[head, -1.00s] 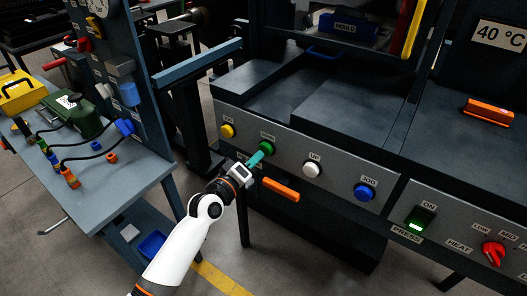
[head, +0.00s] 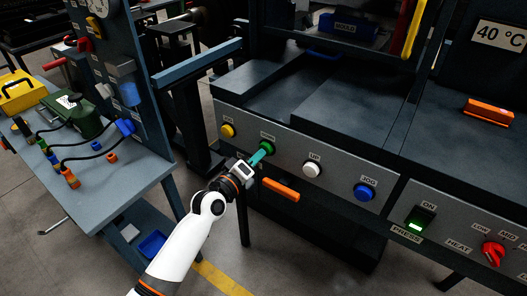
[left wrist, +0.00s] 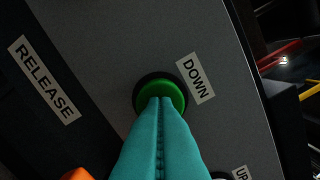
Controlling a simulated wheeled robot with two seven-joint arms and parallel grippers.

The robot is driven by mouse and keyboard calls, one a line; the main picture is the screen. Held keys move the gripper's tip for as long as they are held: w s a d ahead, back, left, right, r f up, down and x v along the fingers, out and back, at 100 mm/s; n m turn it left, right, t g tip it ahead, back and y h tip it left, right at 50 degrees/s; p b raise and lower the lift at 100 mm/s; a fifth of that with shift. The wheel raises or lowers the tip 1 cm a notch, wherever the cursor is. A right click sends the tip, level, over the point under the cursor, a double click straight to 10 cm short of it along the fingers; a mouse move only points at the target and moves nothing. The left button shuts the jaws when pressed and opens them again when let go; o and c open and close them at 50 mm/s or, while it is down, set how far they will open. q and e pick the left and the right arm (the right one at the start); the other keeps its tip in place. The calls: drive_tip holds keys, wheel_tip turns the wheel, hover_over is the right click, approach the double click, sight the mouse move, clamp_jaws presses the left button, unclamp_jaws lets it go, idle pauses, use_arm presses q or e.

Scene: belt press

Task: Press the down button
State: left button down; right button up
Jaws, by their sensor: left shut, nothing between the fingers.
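The green down button (head: 267,147) sits on the grey front panel of the press. In the left wrist view the green button (left wrist: 174,92) has a black ring and a "DOWN" label (left wrist: 195,79) beside it. My left gripper (head: 259,155) is shut and empty, its teal fingers pointing at the button. In the left wrist view the fingertips (left wrist: 161,101) overlap the lower part of the button face. I cannot tell whether they touch it. My right gripper is not in view.
On the same panel are a yellow button (head: 227,131), a white "UP" button (head: 312,168) and a blue "JOG" button (head: 364,192). An orange handle (head: 281,190) projects below the down button. A "RELEASE" label (left wrist: 44,80) shows in the left wrist view.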

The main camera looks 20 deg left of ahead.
use_arm(q)
drive_tip(key=shift+w+d, duration=0.15)
drive_tip(key=shift+w, duration=0.25)
idle(0.4)
drive_tip(key=p+v, duration=0.1)
drive_tip(key=v, duration=0.4)
drive_tip(key=shift+s, duration=0.3)
idle(0.8)
